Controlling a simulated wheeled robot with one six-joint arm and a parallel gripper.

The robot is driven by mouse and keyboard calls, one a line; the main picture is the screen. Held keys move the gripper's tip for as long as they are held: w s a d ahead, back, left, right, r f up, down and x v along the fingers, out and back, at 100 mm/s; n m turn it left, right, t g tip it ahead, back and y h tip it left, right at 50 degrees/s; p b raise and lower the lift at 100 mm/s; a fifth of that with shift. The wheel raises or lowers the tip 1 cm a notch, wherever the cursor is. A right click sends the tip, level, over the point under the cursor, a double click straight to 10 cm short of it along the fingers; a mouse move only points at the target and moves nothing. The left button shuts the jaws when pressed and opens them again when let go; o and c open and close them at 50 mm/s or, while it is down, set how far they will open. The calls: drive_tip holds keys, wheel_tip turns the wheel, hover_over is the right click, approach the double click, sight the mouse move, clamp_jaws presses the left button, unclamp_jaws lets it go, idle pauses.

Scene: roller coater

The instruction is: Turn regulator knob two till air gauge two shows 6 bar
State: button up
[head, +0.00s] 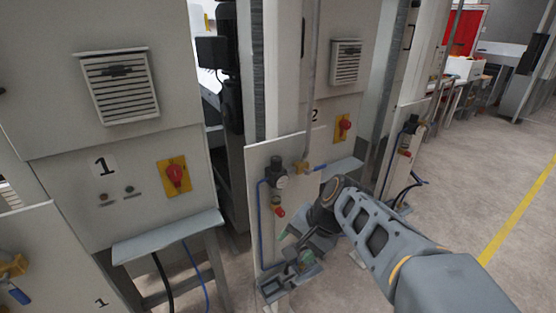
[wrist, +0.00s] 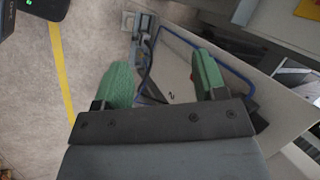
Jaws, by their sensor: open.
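Air regulator two (head: 276,170) is a small dark unit high on the pale panel below the number 2 in the head view. Its knob (head: 276,161) appears to be the dark top part. A small round face (head: 282,183), likely air gauge two, sits just below; its reading is too small to tell. My gripper (head: 297,245) is open and empty, below and right of the regulator, apart from it. In the wrist view its green fingers (wrist: 163,78) are spread in front of the panel marked 2 (wrist: 172,97). The regulator knob cannot be made out there.
A red valve handle (head: 279,211) and a blue hose (head: 260,225) are on the same panel. Yellow-backed red switches stand on machine one (head: 174,176) and machine two (head: 343,127). A ledge (head: 168,238) juts out at left. Open floor (head: 480,180) lies right.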

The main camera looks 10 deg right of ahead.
drive_tip(key=w+d+r+m+t+y, duration=0.1)
drive_tip(key=w+d+m+t+y, duration=0.15)
drive_tip(key=w+m, duration=0.25)
drive_tip(key=w+d+r+m+t+y, duration=0.1)
drive_tip(key=w+r+m+y, duration=0.1)
drive_tip(key=w+m+y, duration=0.25)
drive_tip(key=m+t+y, duration=0.1)
drive_tip(key=m+t, duration=0.5)
drive_tip(key=m, duration=0.2)
approach(276, 164)
drive_tip(key=shift+m, duration=0.35)
drive_tip(key=p+x, duration=0.1)
drive_tip(key=x, duration=0.2)
drive_tip(key=p+x, duration=0.1)
drive_tip(key=x, duration=0.2)
drive_tip(key=w+d+p+x, duration=0.1)
drive_tip(key=x, duration=0.2)
drive_tip(key=shift+w+d+r, duration=0.1)
drive_tip(key=shift+d+r, duration=0.05)
drive_tip(key=shift+r, duration=0.1)
drive_tip(key=shift+c, duration=0.4)
drive_tip(key=c, duration=0.8)
drive_tip(key=shift+c, duration=0.2)
drive_tip(key=shift+f+t+b, duration=0.1)
drive_tip(key=shift+t+b, duration=0.15)
drive_tip(key=shift+b, duration=0.05)
